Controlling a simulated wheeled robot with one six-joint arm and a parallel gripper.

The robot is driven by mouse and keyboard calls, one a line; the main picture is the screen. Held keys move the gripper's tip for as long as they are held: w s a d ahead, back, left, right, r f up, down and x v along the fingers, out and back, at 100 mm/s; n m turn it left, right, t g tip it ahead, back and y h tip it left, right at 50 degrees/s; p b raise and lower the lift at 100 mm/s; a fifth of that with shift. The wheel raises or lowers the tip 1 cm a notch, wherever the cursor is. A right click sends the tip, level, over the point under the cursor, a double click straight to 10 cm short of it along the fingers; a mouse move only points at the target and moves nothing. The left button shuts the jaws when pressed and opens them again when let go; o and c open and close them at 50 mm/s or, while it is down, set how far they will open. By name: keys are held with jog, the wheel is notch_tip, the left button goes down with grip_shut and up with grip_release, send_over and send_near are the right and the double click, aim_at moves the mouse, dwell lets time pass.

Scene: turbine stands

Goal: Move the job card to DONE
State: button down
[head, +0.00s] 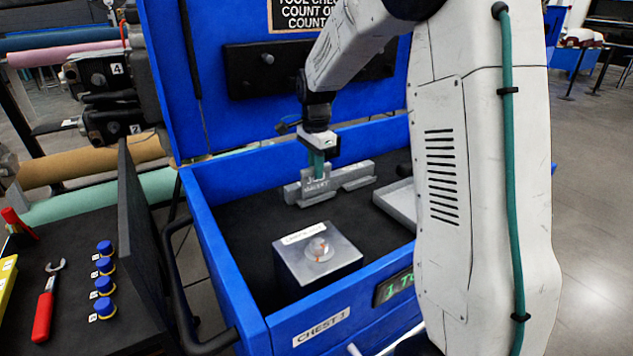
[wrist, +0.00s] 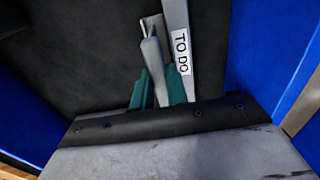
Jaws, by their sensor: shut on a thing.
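My gripper (head: 318,172) reaches down into the blue chest with its green fingers shut on the job card (head: 317,188), a thin grey upright piece with dark lettering. In the wrist view the card (wrist: 155,65) shows edge-on between the green fingers (wrist: 158,88). Beside it runs a grey rack (head: 357,175), seen in the wrist view with a white "TO DO" label (wrist: 182,54). The card is close to the rack; I cannot tell whether it still sits in a slot. No DONE label is readable.
The blue chest (head: 226,244) has walls on all sides and a raised lid (head: 215,70) behind. A grey block (head: 335,262) with a clear dome stands at the front. A grey tray (head: 397,206) lies at right. Dark floor between is clear.

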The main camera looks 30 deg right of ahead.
jog(key=shift+r, duration=0.3)
jog(key=shift+r, duration=0.75)
